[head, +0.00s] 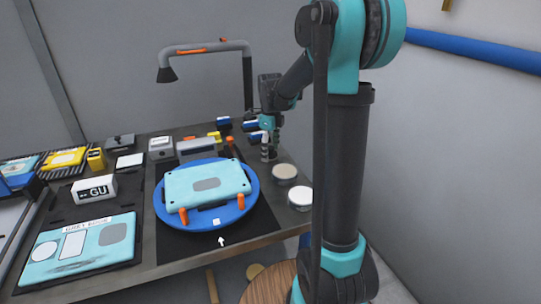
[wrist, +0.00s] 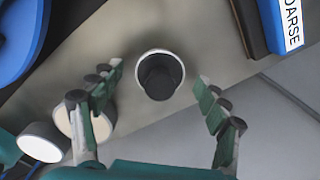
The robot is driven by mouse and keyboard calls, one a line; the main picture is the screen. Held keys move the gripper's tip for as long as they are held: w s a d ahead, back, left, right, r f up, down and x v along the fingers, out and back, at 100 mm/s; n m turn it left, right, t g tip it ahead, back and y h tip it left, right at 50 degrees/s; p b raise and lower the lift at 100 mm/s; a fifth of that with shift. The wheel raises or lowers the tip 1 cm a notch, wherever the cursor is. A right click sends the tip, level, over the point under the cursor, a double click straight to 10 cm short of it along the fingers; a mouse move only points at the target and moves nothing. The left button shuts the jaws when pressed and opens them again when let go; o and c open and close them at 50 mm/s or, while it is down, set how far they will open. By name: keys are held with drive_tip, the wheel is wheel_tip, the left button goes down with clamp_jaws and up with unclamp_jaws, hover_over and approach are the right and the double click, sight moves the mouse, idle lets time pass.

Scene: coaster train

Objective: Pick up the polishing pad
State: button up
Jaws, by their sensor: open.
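My gripper (head: 269,152) points down over the table's right edge. In the wrist view its two fingers (wrist: 157,80) are spread apart with nothing clamped. Between and beyond the fingertips is a round black-topped piece with a white rim (wrist: 160,76), standing on the table. It looks like the polishing pad, though no label shows. In the head view my gripper hides it, at least mostly. Two short round pieces stand nearer the front: a cream-topped one (head: 284,172) and a white-topped one (head: 300,196). In the wrist view the left finger partly covers the cream-topped one (wrist: 85,125).
A blue round turntable (head: 245,207) holding a light-blue case (head: 208,184) stands left of my gripper. A lamp (head: 205,50) arches behind. A wall closes the right side.

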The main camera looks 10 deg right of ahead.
sight(271, 147)
drive_tip(key=c, duration=1.3)
drive_tip(key=shift+r, duration=0.1)
drive_tip(key=shift+c, duration=0.2)
wheel_tip(271, 147, up, 20)
drive_tip(key=o, duration=0.7)
drive_tip(key=c, duration=0.5)
